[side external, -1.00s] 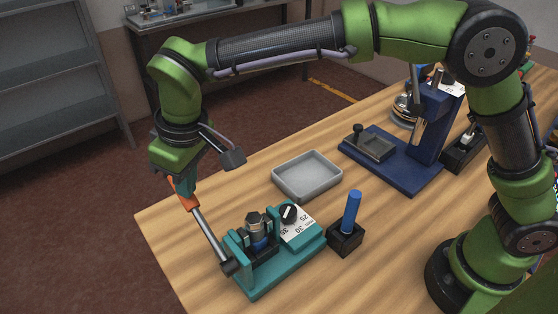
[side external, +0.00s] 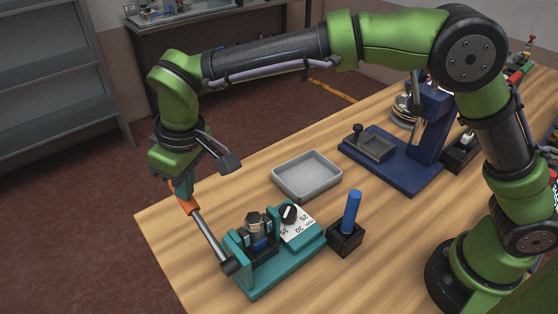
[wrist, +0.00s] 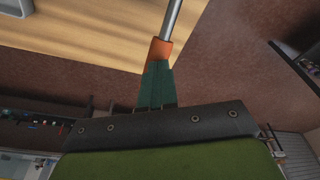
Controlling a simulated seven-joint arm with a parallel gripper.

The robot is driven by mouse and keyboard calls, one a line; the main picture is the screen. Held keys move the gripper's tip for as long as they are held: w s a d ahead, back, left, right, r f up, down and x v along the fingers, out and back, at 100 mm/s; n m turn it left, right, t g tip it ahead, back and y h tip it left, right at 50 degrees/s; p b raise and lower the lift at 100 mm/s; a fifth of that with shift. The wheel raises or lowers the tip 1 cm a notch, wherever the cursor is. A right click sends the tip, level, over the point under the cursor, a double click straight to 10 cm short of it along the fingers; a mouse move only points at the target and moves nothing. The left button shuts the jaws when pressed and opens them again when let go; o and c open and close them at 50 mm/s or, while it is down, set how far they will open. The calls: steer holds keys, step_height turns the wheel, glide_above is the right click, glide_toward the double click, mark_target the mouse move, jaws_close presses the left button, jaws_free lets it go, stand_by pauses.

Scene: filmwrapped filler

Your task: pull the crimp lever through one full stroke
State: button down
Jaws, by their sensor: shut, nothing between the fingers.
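The crimp tool (side external: 275,272) is a teal fixture at the table's near left corner. Its lever (side external: 209,235) is a steel rod with an orange grip (side external: 187,204), leaning up and left from a dark pivot (side external: 230,267), out past the table edge. A dark clamp nest with a hex-topped blue part (side external: 258,232) sits in the fixture. My gripper (side external: 182,190) has its teal fingers shut at the orange grip's upper end. In the wrist view the fingers (wrist: 158,75) overlap the grip (wrist: 160,52); whether they touch it I cannot tell.
A dial with a number plate (side external: 298,226) is on the fixture. A blue-handled tool stands in a black block (side external: 346,240) to its right. A grey tray (side external: 307,176) lies behind. A blue press (side external: 405,172) stands farther back right. Floor is clear left of the table.

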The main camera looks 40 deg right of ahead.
steer(key=shift+f, duration=0.1)
steer(key=shift+w+f, duration=0.55)
steer(key=shift+f, duration=0.3)
steer(key=shift+w+f, duration=0.1)
steer(key=shift+f, duration=0.3)
